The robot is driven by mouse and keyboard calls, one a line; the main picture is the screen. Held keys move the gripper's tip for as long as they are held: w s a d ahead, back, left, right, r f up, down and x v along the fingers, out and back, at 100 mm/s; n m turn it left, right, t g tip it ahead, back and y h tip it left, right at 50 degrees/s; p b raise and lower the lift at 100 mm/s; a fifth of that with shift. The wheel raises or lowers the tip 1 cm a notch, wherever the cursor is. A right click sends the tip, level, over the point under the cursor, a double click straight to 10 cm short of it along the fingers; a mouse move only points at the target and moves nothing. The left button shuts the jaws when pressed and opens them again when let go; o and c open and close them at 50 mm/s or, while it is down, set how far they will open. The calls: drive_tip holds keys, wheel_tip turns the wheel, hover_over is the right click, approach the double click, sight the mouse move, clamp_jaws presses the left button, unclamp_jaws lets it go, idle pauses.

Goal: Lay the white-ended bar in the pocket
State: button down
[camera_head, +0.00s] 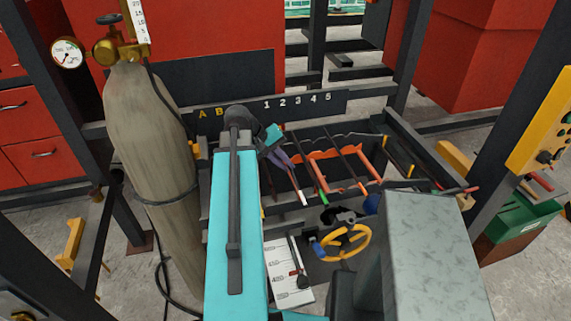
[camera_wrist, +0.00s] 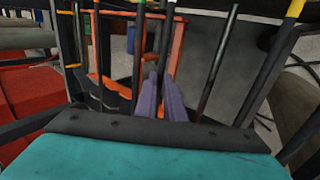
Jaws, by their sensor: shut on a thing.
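My gripper (camera_head: 283,160), with purple fingers, is at the far left part of a dark frame holding several bars. The fingers also show in the wrist view (camera_wrist: 164,92), closed around a thin dark bar. The white-ended bar (camera_head: 302,197) runs from the fingers toward the front, its white end low in the head view. Orange notched supports (camera_head: 345,154) stand to its right, below the panel marked A, B and 1 to 5. I cannot tell which notch is the pocket, or whether the held bar touches a support. The bar's far end is hidden by my gripper.
A gas cylinder (camera_head: 150,150) stands left of my arm. A yellow handwheel (camera_head: 345,243) and a grey box (camera_head: 425,250) are in front. Dark posts surround the frame.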

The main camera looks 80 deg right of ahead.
drive_tip(key=shift+f+b, duration=0.4)
drive_tip(key=shift+f, duration=0.5)
drive_tip(key=c, duration=1.8)
unclamp_jaws()
drive_tip(key=shift+o, duration=0.2)
drive_tip(key=shift+r, duration=0.1)
drive_tip(key=p+v, duration=0.6)
drive_tip(key=v, duration=0.7)
drive_tip(key=shift+w+a+r, duration=0.15)
drive_tip(key=shift+w+r, duration=0.05)
